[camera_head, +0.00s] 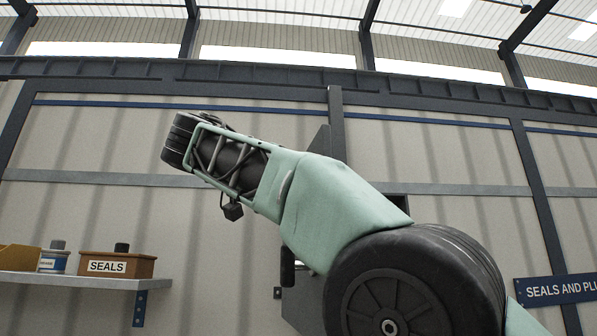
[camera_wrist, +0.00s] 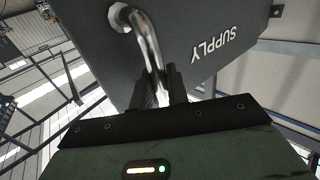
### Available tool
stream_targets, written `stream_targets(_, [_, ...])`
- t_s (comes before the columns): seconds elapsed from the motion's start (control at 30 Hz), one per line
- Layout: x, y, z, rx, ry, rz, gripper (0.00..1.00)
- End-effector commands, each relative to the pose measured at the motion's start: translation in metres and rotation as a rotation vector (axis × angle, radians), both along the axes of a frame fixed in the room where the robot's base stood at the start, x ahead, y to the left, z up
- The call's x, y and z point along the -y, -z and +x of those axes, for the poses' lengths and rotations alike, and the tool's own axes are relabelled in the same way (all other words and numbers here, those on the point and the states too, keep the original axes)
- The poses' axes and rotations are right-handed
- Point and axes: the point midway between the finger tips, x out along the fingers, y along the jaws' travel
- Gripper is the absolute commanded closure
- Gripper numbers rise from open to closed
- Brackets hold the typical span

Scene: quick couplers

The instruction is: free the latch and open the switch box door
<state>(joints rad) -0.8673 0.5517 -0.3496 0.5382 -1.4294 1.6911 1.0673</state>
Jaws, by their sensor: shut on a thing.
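The switch box door (camera_wrist: 190,30) is a dark grey panel marked "SUPPLY", upside down in the wrist view. A bent, shiny metal handle (camera_wrist: 148,38) stands out from it near a round fitting. My gripper (camera_wrist: 164,80) is shut on the lower part of this handle, its black fingers close in front of the panel. In the head view my arm covers most of the box, and only dark grey parts (camera_head: 322,141) show behind it. I cannot make out the gripper there, nor tell how the latch stands or whether the door is ajar.
A shelf (camera_head: 75,281) at the lower left holds a brown "SEALS" box (camera_head: 118,265) and a small tin (camera_head: 53,260). A blue sign (camera_head: 556,290) is on the wall at the right. The wall left of my arm looks clear above the shelf.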

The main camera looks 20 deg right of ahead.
Motion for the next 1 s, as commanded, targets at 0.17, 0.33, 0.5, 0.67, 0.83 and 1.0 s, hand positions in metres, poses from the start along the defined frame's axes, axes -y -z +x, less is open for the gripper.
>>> stream_targets(0.17, [-0.0017,-0.0028,0.0011,0.005,0.016,-0.002,1.00])
stream_targets(0.33, [-0.0018,-0.0025,0.0013,0.005,0.019,-0.003,1.00])
stream_targets(0.5, [-0.0016,-0.0027,0.0013,0.005,0.019,-0.003,1.00])
stream_targets(0.67, [-0.0016,-0.0026,0.0014,0.005,0.018,-0.003,0.65])
stream_targets(0.83, [-0.0022,-0.0016,0.0015,0.003,0.018,-0.002,0.65])
stream_targets(1.0, [-0.0068,-0.0013,-0.0003,0.002,0.017,-0.002,0.65])
